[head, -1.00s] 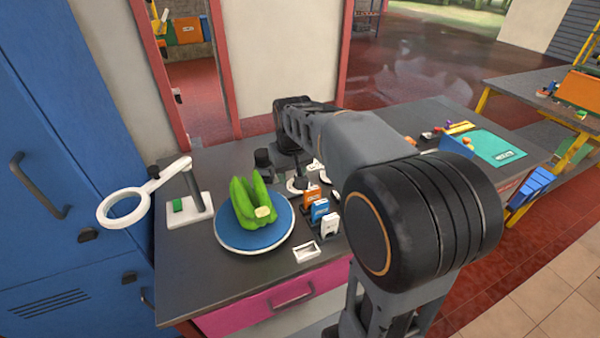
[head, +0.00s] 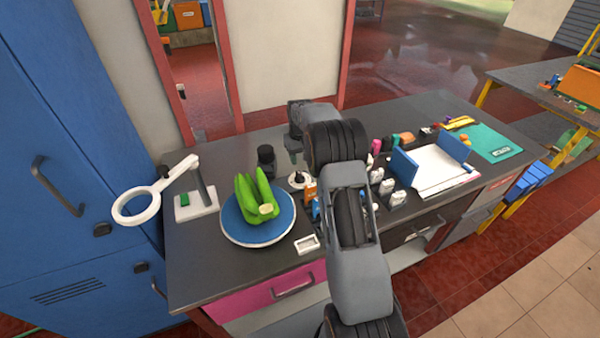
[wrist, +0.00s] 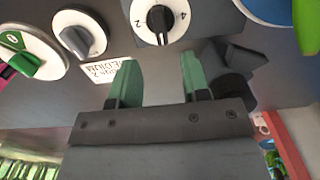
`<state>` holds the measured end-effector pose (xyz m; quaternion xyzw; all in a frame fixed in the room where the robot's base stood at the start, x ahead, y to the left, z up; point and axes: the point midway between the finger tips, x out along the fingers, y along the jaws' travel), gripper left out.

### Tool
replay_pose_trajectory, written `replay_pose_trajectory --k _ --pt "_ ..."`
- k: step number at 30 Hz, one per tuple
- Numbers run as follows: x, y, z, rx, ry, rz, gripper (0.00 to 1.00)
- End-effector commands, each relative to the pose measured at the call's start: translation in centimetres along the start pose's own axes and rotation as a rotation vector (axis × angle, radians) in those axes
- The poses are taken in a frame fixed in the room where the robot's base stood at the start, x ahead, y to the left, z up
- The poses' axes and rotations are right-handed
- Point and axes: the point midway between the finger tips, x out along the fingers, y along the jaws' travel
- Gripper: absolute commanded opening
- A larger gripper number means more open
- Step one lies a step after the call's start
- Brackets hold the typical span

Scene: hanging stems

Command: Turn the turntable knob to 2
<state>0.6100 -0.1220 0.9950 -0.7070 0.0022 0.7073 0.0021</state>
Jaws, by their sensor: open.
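The blue turntable disc (head: 240,236) carries a bunch of green fruit (head: 256,195); its edge also shows in the wrist view (wrist: 265,9). A white dial (head: 299,180) sits right of it, under my gripper. In the wrist view a white dial marked 2 and 4 has a black knob (wrist: 160,17); its light mark points toward the picture's bottom, between the numbers. A grey knob (wrist: 78,38) and a green knob (wrist: 22,62) are to its left. I cannot tell which belongs to the turntable. My gripper (wrist: 158,76) is open, with nothing between its green fingers.
A small white label (wrist: 110,72), unreadable, lies behind the left finger. A black object (head: 265,161) stands behind the turntable. A ring-shaped magnifier (head: 137,206) is at the left. Orange and blue blocks and white clips (head: 387,186) crowd the right, near a tray with blue ends (head: 448,172).

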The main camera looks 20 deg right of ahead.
Motion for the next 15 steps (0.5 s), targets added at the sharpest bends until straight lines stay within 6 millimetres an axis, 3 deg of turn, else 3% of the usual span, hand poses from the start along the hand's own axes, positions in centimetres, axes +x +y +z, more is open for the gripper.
replay_pose_trajectory --k 6,15 --pt "4.0 0.0 0.1 0.0 -0.004 -0.001 0.43" --pt "7.5 0.0 0.0 0.0 -0.001 0.0 0.43"
